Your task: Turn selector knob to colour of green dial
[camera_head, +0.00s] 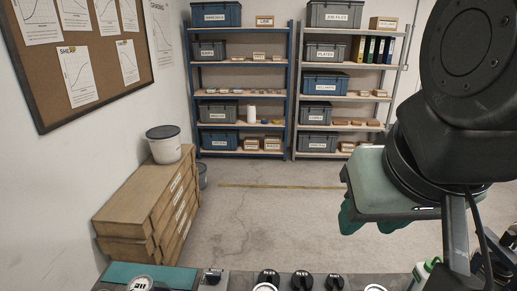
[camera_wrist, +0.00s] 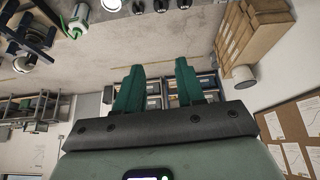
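Several black knobs stand in a row on the dark bench edge at the bottom of the head view, among them a left one (camera_head: 268,277), a middle one (camera_head: 302,280) and a right one (camera_head: 335,282). Knobs also show at the top of the wrist view (camera_wrist: 138,6). White round dial faces (camera_head: 141,284) are cut off by the bottom edge; no green dial can be made out, and which knob is the selector cannot be told. My gripper (camera_head: 370,228) is raised above and beyond the bench, apart from the knobs. Its green fingers (camera_wrist: 158,66) are spread with nothing between them.
A teal mat (camera_head: 150,274) lies on the bench at left. A green and white bottle (camera_head: 425,270) stands at the right. Shelves (camera_head: 243,92) are far back; the floor between is clear.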

